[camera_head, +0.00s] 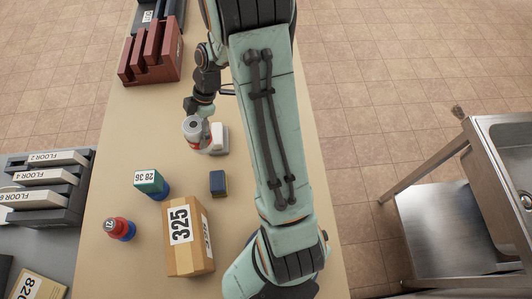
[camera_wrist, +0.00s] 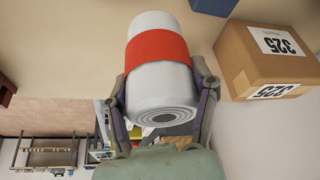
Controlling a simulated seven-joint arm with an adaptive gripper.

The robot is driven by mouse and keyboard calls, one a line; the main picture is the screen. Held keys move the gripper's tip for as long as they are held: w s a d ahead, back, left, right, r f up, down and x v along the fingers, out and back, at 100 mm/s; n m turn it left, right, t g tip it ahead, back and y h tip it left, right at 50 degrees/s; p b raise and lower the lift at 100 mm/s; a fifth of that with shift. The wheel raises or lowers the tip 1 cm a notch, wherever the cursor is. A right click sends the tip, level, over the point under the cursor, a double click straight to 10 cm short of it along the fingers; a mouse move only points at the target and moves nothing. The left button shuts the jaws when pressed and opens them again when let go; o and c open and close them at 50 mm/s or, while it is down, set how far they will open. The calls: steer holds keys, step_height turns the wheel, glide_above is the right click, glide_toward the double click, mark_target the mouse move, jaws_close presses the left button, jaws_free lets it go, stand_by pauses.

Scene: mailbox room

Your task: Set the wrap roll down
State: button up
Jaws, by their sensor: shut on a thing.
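The wrap roll (camera_wrist: 160,58) is a white cylinder with a red band and a grey spiral end. In the wrist view it sits between the two fingers of my gripper (camera_wrist: 162,105), which is shut on it. In the head view the roll (camera_head: 195,129) stands roughly upright over the tan table (camera_head: 120,180), just below my gripper (camera_head: 203,106), which my arm partly hides. Whether the roll's lower end touches the table cannot be told.
A white object (camera_head: 219,138) is close beside the roll. A dark red rack (camera_head: 150,52) is farther back. Table left of the roll is clear.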

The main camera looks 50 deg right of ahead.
steer(key=s+d+m+t+h, duration=0.1)
steer(key=s+d+m, duration=0.3)
steer(key=s+d, duration=0.4)
steer(key=s+d+m+t+h, duration=0.1)
steer(key=s+d+m, duration=0.35)
steer(key=s, duration=0.55)
steer(key=shift+n+t, duration=0.3)
steer(key=shift+n, duration=0.05)
steer(key=f, duration=0.5)
steer(key=s+f, duration=0.1)
steer(key=f, duration=0.2)
steer(key=shift+d, duration=0.4)
steer(key=shift+f, duration=0.1)
steer(key=o, duration=0.9)
steer(key=shift+o, duration=0.2)
